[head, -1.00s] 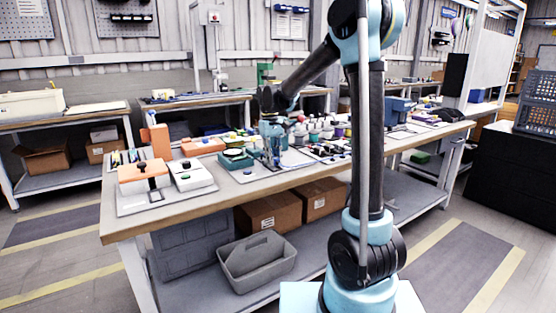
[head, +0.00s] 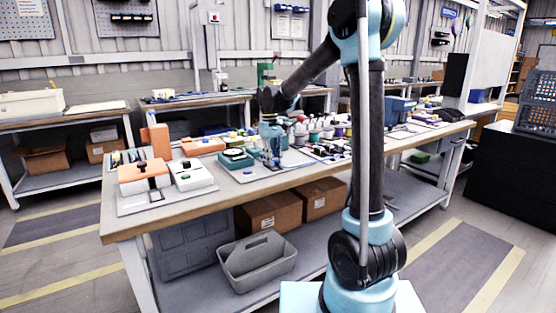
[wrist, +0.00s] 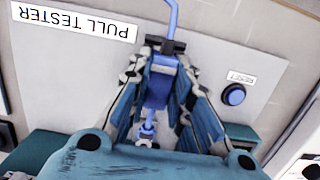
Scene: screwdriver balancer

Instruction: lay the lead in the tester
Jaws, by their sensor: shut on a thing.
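In the wrist view my gripper (wrist: 160,110) is shut on the blue lead (wrist: 157,88), whose thicker blue body lies between the two fingers. The lead's thin cable (wrist: 172,15) runs up to the top edge. A dark bracket (wrist: 178,46) sits where the cable meets the blue body; I cannot tell whether the lead rests in it. The pull tester (wrist: 70,75) is a light grey panel below the gripper, with a label and a blue reset button (wrist: 233,95) to the right. In the head view my gripper (head: 272,152) is low over the bench; the lead is too small to make out.
The wooden bench (head: 160,222) is crowded. A white box with a dark knob (head: 192,176) and an orange-and-white box (head: 143,177) stand left of the gripper, a teal box (head: 236,158) close by. Several small bottles stand to the right. The bench's front edge is clear.

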